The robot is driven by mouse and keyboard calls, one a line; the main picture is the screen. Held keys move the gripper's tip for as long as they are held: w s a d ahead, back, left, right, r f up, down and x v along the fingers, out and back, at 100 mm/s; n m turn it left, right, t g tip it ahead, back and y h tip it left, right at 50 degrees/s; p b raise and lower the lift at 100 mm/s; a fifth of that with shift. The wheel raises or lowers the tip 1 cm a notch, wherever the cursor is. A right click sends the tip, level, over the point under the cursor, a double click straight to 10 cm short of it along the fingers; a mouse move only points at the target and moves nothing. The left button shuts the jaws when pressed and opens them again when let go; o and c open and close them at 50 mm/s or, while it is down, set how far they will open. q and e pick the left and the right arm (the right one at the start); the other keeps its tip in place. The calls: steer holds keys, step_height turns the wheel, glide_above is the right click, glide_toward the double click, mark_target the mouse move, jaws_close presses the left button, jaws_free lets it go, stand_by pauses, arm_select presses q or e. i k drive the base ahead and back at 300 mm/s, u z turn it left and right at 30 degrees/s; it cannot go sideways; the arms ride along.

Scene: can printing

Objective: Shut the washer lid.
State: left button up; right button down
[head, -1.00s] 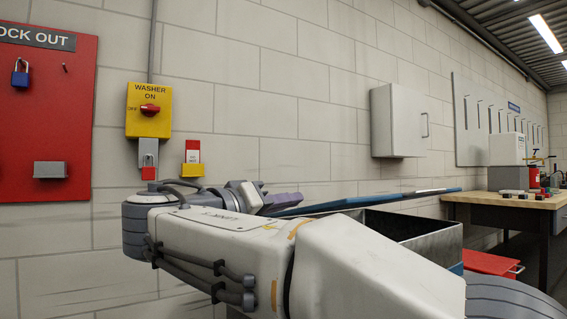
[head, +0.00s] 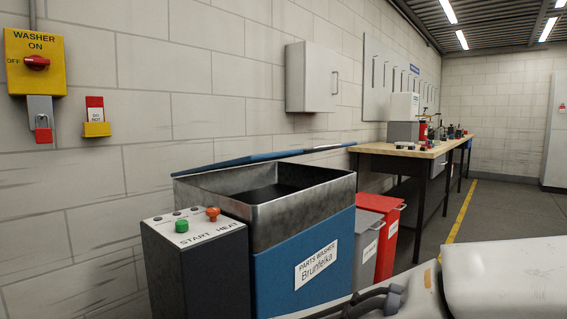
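The parts washer (head: 305,262) stands against the wall, a blue box labelled "Parts Washer Brunfelka" with a grey metal basin (head: 243,219) on top. The basin is open and its dark inside shows. Its blue lid (head: 262,159) is seen nearly edge-on along the back of the basin, standing clear of the front rim. Neither gripper shows in the head view; only a white link and dark cables of my arm cross the lower right.
A dark control box (head: 200,262) with a green and an orange button stands left of the washer. Grey (head: 371,248) and red (head: 389,243) bins stand to its right, before a wooden-topped workbench (head: 432,149). A yellow switch box (head: 35,62) hangs on the wall. Floor is free at right.

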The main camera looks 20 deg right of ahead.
mark_target(266, 157)
steer(key=u, duration=0.1)
steer(key=k, duration=0.35)
steer(key=z, duration=0.85)
steer(key=i, duration=1)
steer(key=u, duration=0.45)
